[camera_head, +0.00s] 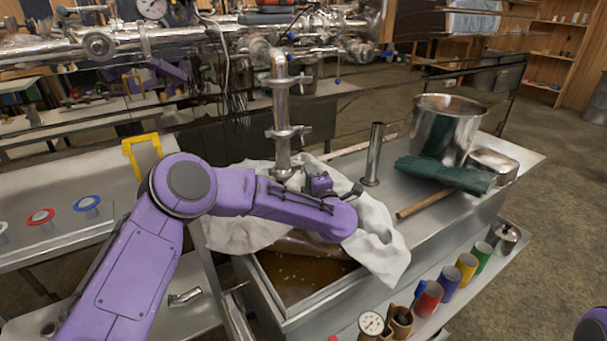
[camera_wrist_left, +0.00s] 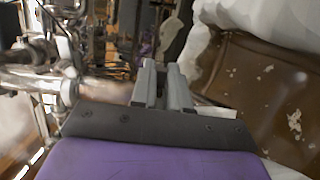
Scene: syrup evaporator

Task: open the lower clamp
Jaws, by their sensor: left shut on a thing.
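A shiny vertical steel pipe (camera_head: 281,105) comes down over the pan. A clamp (camera_head: 287,133) with a side handle sits partway down it, and a lower joint (camera_head: 284,172) shows near its foot by the white cloth. I cannot tell which fitting is the lower clamp. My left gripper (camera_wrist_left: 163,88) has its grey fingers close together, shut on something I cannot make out. In the head view my left wrist hides the fingers. My right gripper is out of view.
A white cloth (camera_head: 375,235) drapes over the pan (camera_head: 290,323), which holds brown syrup. A steel pot (camera_head: 447,122), a dark green glove (camera_head: 445,174) and a standing metal tube (camera_head: 374,155) are to the right. Several coloured cups stand on the lower front shelf.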

